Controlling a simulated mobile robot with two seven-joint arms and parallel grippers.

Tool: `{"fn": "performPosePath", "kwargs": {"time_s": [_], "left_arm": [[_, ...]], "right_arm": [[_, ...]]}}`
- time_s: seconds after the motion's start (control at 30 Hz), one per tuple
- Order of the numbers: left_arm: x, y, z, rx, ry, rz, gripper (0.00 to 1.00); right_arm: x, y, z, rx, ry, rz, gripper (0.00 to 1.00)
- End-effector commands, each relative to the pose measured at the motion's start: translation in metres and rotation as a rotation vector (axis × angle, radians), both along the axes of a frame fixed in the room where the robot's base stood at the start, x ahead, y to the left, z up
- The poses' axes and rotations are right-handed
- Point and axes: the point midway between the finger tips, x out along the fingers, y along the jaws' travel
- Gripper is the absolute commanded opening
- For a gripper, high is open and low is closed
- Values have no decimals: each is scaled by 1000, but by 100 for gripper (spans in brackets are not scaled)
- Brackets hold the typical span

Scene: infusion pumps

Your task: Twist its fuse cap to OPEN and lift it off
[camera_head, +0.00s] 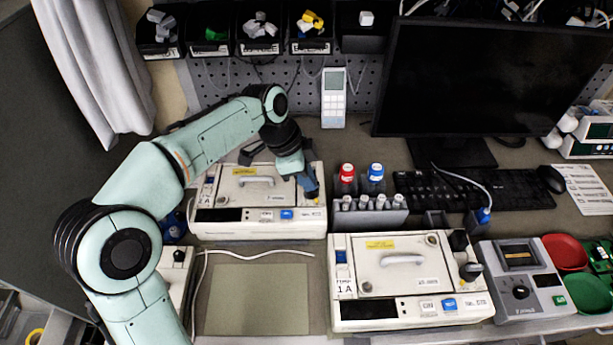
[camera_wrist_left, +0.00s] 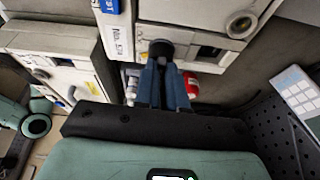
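The rear infusion pump (camera_head: 225,222), labelled 2A, sits left of centre in the head view. Its near end fills the top of the left wrist view (camera_wrist_left: 205,14). A black round fuse cap (camera_wrist_left: 160,48) shows on it there, right at the tips of my left gripper (camera_wrist_left: 162,70). In the head view my left gripper (camera_head: 311,190) points down at the pump's right end and hides the cap. Its blue fingers stand a small gap apart, and I cannot tell if they press on the cap. My right gripper is not in view.
A second pump (camera_head: 375,308), labelled 1A, stands front right with a black knob (camera_head: 470,270). A tester (camera_head: 522,290) and red and green bowls are farther right. A flat mat (camera_head: 258,300) lies clear in front.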

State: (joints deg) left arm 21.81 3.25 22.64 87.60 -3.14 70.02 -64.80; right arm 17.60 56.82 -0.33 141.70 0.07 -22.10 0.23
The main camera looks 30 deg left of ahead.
Motion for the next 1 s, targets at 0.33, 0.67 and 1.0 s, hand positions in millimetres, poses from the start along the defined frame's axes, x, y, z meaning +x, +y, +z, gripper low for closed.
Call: {"fn": "performPosePath", "kwargs": {"time_s": [0.33,0.67,1.0], "left_arm": [[-1,-1,6,-2,11,-3,0],[-1,-1,32,-1,7,-2,0],[-1,0,49,-1,6,-1,0]], "right_arm": [[3,0,9,0,-3,0,43],[11,0,28,0,-12,0,43],[17,0,41,0,-19,0,43]]}}
